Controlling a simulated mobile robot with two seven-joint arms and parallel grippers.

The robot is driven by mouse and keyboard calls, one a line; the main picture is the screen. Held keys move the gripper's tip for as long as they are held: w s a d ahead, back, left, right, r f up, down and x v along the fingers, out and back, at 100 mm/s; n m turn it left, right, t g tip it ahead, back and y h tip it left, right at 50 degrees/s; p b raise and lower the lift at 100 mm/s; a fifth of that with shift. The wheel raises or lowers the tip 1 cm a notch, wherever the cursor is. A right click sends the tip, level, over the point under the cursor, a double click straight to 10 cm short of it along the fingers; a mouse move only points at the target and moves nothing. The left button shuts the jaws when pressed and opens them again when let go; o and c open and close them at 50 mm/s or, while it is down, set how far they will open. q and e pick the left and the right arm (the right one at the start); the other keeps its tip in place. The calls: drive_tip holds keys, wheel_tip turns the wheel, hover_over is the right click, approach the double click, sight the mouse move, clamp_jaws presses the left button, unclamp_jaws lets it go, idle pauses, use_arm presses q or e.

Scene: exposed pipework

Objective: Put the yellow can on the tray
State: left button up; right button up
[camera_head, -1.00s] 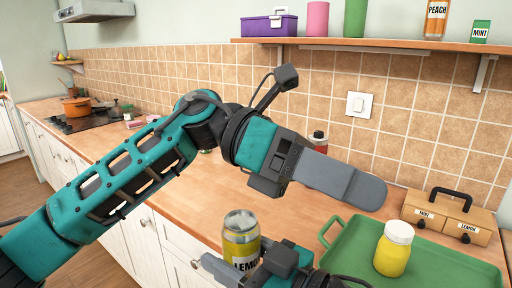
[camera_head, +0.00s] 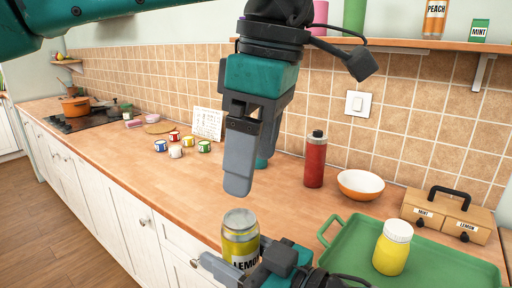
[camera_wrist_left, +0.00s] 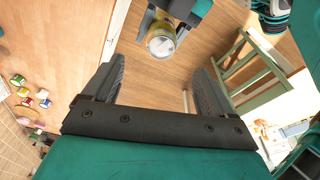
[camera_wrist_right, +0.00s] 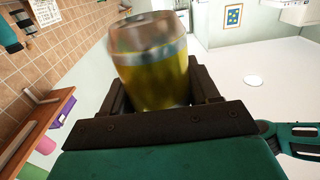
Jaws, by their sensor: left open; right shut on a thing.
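The yellow can (camera_head: 240,238), with a silver top and a LEMON label, is upright in my right gripper (camera_head: 236,270) at the counter's front edge. It fills the jaws in the right wrist view (camera_wrist_right: 152,70) and also shows in the left wrist view (camera_wrist_left: 161,38). My left gripper (camera_head: 240,190) is open and empty, pointing down above the counter, higher than the can and apart from it. The green tray (camera_head: 350,262) lies on the counter to the right of the can. A yellow jar with a white lid (camera_head: 392,252) stands on the tray.
A red bottle (camera_head: 315,162) and an orange bowl (camera_head: 361,185) stand behind the tray. A wooden box labelled MINT and LEMON (camera_head: 447,213) is at the back right. Several small coloured cans (camera_head: 188,142) stand farther left. The counter's middle (camera_head: 190,190) is clear.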

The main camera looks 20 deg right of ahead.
sight(244, 217)
use_arm(q)
drive_tip(key=f, duration=0.4)
drive_tip(key=a+f, duration=0.1)
drive_tip(key=f, duration=0.2)
drive_tip(key=w+f, duration=0.1)
drive_tip(key=f, duration=0.3)
drive_tip(key=shift+a+f, duration=0.25)
drive_tip(key=shift+f, duration=0.05)
drive_tip(key=c, duration=1.3)
drive_tip(key=shift+r, duration=0.1)
use_arm(e)
drive_tip(key=o, duration=1.1)
drive_tip(key=shift+c, duration=0.2)
drive_tip(key=shift+o, duration=1.4)
drive_tip(key=shift+f, duration=0.1)
